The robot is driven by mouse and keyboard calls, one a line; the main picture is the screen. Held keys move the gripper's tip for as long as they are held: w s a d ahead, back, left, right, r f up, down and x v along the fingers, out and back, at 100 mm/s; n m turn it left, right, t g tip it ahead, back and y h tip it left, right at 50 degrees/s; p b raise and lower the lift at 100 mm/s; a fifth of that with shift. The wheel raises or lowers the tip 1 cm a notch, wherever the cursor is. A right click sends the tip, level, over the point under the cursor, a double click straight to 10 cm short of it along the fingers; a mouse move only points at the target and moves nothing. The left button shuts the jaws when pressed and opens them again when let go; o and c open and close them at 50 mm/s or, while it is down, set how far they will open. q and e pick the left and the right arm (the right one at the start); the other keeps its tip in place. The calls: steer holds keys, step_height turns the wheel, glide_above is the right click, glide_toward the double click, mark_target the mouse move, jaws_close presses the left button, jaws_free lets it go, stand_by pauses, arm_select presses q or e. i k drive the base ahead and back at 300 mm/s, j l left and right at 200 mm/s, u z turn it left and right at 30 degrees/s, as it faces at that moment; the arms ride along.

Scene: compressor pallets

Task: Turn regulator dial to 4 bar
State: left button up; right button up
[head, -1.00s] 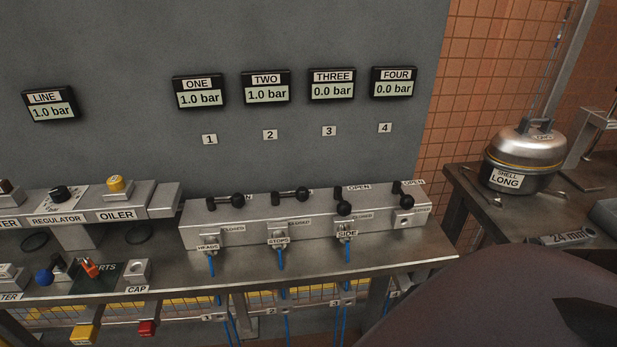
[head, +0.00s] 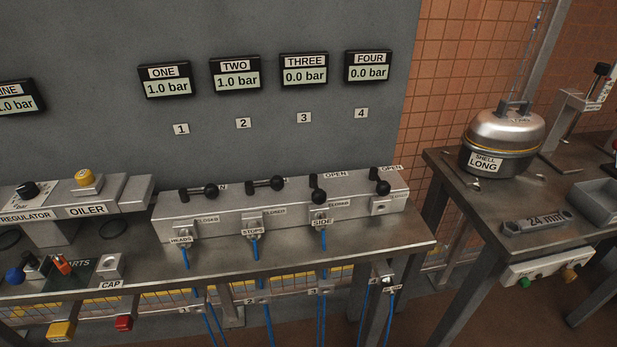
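The regulator (head: 28,222) is a grey block at the left edge of the head view, labelled REGULATOR. Its black dial (head: 27,192) sits on top, with small markings beside it too small to read. The LINE display (head: 16,97) is partly cut off by the left edge and shows what looks like 1.0 bar. Displays ONE (head: 166,81) and TWO (head: 236,76) read 1.0 bar. Displays THREE (head: 304,70) and FOUR (head: 369,66) read 0.0 bar. Neither of my grippers is in view.
A grey manifold (head: 290,215) with several black-knobbed levers stands on the bench right of the oiler (head: 87,210). A yellow button (head: 61,331) and a red one (head: 124,323) are below the bench edge. A second table (head: 470,212) at right holds a domed SHELL LONG pot (head: 502,140).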

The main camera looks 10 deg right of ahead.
mark_target(28, 190)
steer(key=u, duration=1.2)
